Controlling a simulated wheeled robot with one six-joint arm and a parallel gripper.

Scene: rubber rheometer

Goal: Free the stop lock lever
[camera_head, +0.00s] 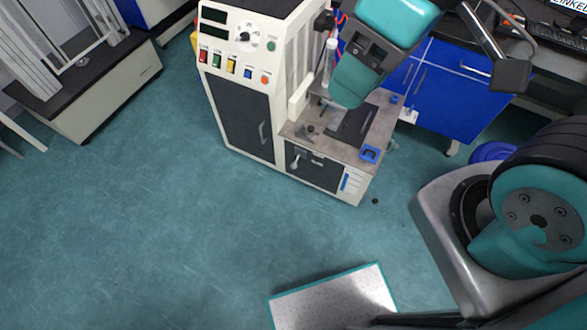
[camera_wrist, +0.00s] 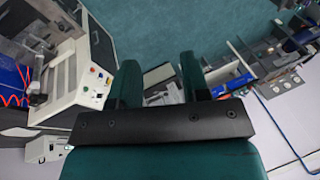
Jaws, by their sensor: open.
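The rheometer (camera_head: 252,120) is a tall white cabinet with a grey-topped lower section (camera_head: 295,130) on its right. A small silver lever (camera_head: 296,159) sits on the dark front panel of that lower section. It looks like the stop lock lever, but it is too small to tell its position. My gripper (camera_head: 348,88) hangs over the grey top, above and right of the lever, and hides part of the machine behind it. In the wrist view, my gripper (camera_wrist: 160,64) has its two teal fingers apart with nothing held. The lever cannot be made out there.
A blue block (camera_head: 370,153) sits on the front right corner of the grey top. Blue cabinets (camera_head: 437,87) stand behind on the right. A low bench (camera_head: 105,95) stands at the left. The teal floor (camera_head: 190,200) before the machine is clear.

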